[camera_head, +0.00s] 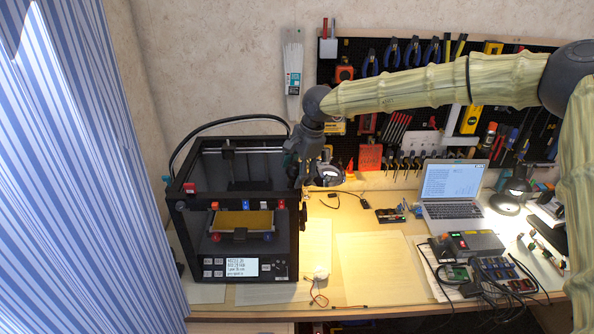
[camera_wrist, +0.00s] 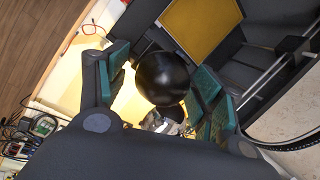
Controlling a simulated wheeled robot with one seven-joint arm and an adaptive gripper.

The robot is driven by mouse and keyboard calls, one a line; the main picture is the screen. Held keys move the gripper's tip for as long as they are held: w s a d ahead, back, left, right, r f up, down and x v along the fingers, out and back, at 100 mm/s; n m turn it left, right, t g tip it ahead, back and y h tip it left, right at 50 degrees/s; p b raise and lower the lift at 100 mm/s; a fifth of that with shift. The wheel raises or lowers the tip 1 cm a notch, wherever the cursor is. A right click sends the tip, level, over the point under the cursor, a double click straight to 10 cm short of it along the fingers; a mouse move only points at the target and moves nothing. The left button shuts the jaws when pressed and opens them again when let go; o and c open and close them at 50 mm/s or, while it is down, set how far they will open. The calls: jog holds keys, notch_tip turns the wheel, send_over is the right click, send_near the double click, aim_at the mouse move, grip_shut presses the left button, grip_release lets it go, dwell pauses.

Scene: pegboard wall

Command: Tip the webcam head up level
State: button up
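The webcam head seems to be the glossy black ball (camera_wrist: 162,80) in the wrist view. It lies between the two teal-padded fingers of my gripper (camera_wrist: 163,66). Bright tabletop shows between the ball and the left finger. The ball's edge lies very near the right finger pad, and I cannot tell whether they touch. A small pale and dark part (camera_wrist: 165,122) shows just below the ball. In the head view my gripper (camera_head: 302,176) hangs at the right edge of the 3D printer, and I cannot make out the webcam clearly there. Its tilt is unclear.
The black 3D printer (camera_head: 238,143) with a yellow plate (camera_head: 243,221) stands close to the left of my gripper. A laptop (camera_head: 452,190), a desk lamp (camera_head: 512,190) and electronics (camera_head: 470,245) are to the right. A tool pegboard (camera_head: 350,52) is behind. The front middle of the table is mostly clear.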

jog(key=shift+r, duration=0.1)
jog(key=v, duration=1.2)
